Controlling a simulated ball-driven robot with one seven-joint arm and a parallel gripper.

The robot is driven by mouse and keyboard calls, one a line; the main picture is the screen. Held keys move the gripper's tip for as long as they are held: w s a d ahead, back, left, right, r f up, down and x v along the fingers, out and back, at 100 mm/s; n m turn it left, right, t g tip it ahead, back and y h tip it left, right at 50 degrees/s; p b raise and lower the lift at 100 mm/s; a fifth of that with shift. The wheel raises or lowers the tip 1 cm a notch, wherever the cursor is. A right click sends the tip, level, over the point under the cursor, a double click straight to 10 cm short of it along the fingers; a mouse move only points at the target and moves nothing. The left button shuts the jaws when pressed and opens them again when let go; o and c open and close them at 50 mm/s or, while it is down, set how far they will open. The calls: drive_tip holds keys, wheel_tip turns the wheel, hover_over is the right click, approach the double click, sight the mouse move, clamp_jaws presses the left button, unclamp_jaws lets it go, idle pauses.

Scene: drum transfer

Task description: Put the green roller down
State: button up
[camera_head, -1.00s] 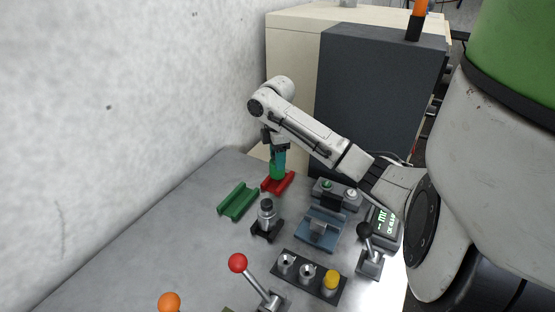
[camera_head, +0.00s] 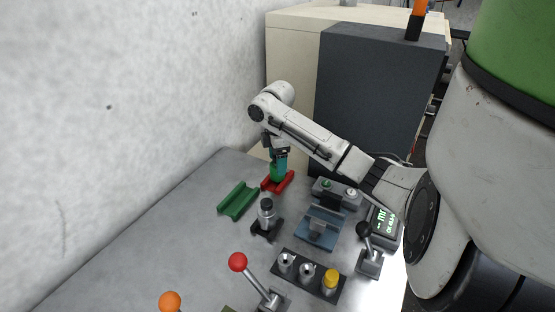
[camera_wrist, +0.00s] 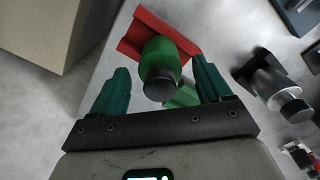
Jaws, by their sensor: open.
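The green roller (camera_wrist: 163,62) with a dark end cap stands between my gripper's two teal fingers in the wrist view. Behind it is the red cradle (camera_wrist: 148,28), and the roller appears to rest in it. In the head view the roller (camera_head: 277,173) is just under my gripper (camera_head: 279,160), at the red cradle (camera_head: 268,186). My gripper (camera_wrist: 162,70) is open, with a finger on each side of the roller and visible gaps between. The roller's underside is hidden.
A green cradle (camera_head: 238,200) lies left of the red one. A dark-and-silver roller (camera_head: 266,213) on a black cradle, a blue cradle (camera_head: 317,232), a red-knobbed lever (camera_head: 238,262) and a button panel (camera_head: 307,274) stand nearer. The left of the grey table is clear.

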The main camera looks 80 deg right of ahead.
wheel_tip(320, 180, up, 12)
drive_tip(key=shift+r+p, duration=0.15)
drive_tip(key=shift+p, duration=0.3)
